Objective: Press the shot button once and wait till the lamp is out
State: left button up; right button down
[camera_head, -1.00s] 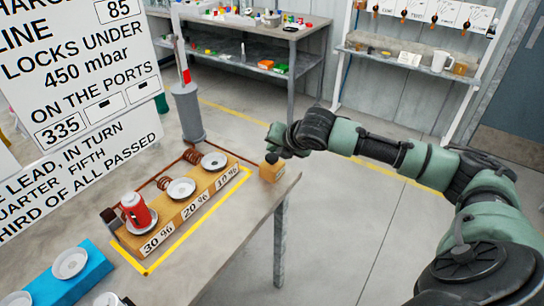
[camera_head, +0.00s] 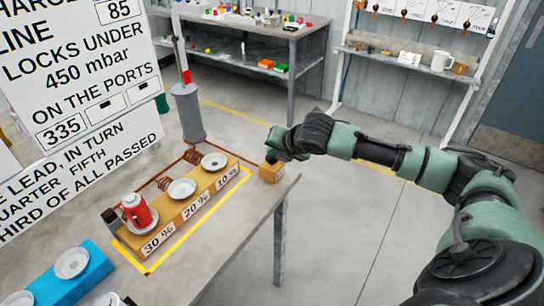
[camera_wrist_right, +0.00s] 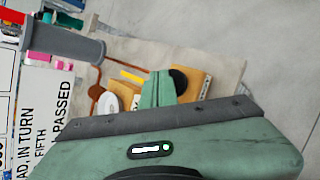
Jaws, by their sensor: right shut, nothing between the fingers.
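A small orange-tan box (camera_head: 270,173) stands at the right end of the table. Its round black button (camera_wrist_right: 179,79) shows in the right wrist view beside my right gripper's fingers. My right gripper (camera_head: 273,157) is shut and empty, with its tips at the top of the box in the head view. I cannot tell whether the tips touch the button. The gripper also shows in the right wrist view (camera_wrist_right: 158,89). No lit lamp can be made out. My left gripper is not in view.
A tan block (camera_head: 195,196) with round discs and labels 30 %, 20 %, 10 % stands left of the box. A red canister (camera_head: 138,213) stands on its 30 % end. A grey cylinder (camera_head: 188,112) stands behind. The floor on the right is clear.

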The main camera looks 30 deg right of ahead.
aim_at(274, 159)
jog(key=shift+f, duration=0.85)
dwell(0.5)
jog(key=shift+r, duration=0.1)
jog(key=shift+r+p, duration=1.1)
jog(key=shift+p, duration=0.3)
jog(key=shift+r, duration=0.1)
notch_tip(274, 159, up, 5)
jog(key=p, duration=0.6)
